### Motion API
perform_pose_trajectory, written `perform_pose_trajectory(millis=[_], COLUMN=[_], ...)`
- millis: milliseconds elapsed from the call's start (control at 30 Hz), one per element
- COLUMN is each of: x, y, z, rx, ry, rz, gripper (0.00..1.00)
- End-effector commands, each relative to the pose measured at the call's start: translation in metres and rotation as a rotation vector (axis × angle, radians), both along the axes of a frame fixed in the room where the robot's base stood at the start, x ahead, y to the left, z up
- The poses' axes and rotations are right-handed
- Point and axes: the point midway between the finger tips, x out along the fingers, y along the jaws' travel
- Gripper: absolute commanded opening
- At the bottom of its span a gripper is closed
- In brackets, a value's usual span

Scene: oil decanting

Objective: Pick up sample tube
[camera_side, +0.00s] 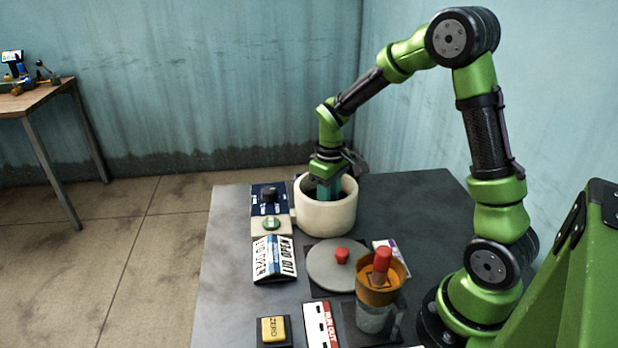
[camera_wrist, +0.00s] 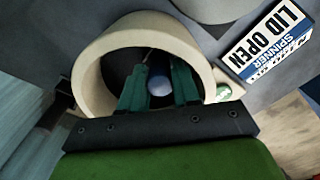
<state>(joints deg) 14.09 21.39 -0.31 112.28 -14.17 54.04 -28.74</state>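My gripper (camera_wrist: 159,92) points down into the cream spinner bowl (camera_side: 328,220), its teal fingers inside the rim. The bowl also shows in the wrist view (camera_wrist: 92,72), with a dark interior. A small pale blue-white round end (camera_wrist: 159,85), seemingly the sample tube's top, shows between the fingers. The fingers stand apart on either side of it, with narrow gaps visible. The tube's lower part is hidden, and in the side view the bowl wall hides the fingertips.
A grey lid with a red knob (camera_side: 336,264) lies in front of the bowl. An amber cup (camera_side: 392,294) holding a red-topped piece sits on a clear vessel (camera_side: 374,319). A "LID OPEN" sign (camera_side: 274,260), a control panel with green button (camera_side: 271,224) and a yellow ZERO button (camera_side: 273,329) line the left.

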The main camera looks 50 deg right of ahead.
Motion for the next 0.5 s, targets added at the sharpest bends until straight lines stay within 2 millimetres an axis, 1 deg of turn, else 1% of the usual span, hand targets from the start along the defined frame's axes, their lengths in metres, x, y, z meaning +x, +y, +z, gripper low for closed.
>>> perform_pose_trajectory(millis=[33,167,200,500], x=[0.0001,0.0001,0.0001,0.0003], y=[0.0000,0.0000,-0.0001,-0.0001], z=[0.0003,0.0004,0.0005,0.0010], rx=[0.000,0.000,0.000,0.000], ry=[0.000,0.000,0.000,-0.001], rz=[0.000,0.000,0.000,0.000], gripper=[0.23,0.03,0.00,0.00])
